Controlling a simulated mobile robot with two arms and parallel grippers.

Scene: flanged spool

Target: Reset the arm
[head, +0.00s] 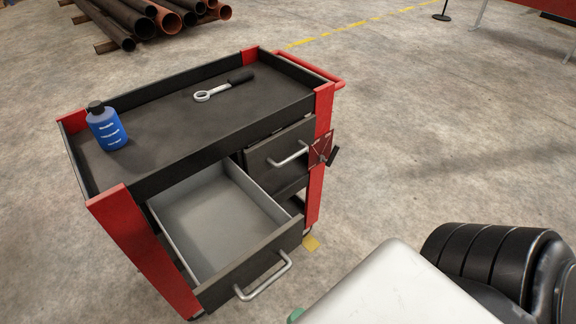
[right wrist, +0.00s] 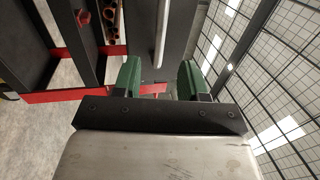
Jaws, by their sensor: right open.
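My right arm comes in at the lower right of the head view, with a bit of green fingertip (head: 295,315) showing at the bottom edge, in front of the cart's open drawer. In the right wrist view my right gripper (right wrist: 161,78) has its two green fingers apart, with nothing held between them. A silver bar handle (right wrist: 162,32) on a dark drawer front shows beyond the fingers, apart from them as far as I can tell. My left gripper is not in view.
A blue bottle (head: 107,128) and a wrench (head: 222,87) rest on top. Pipes (head: 150,20) lie behind.

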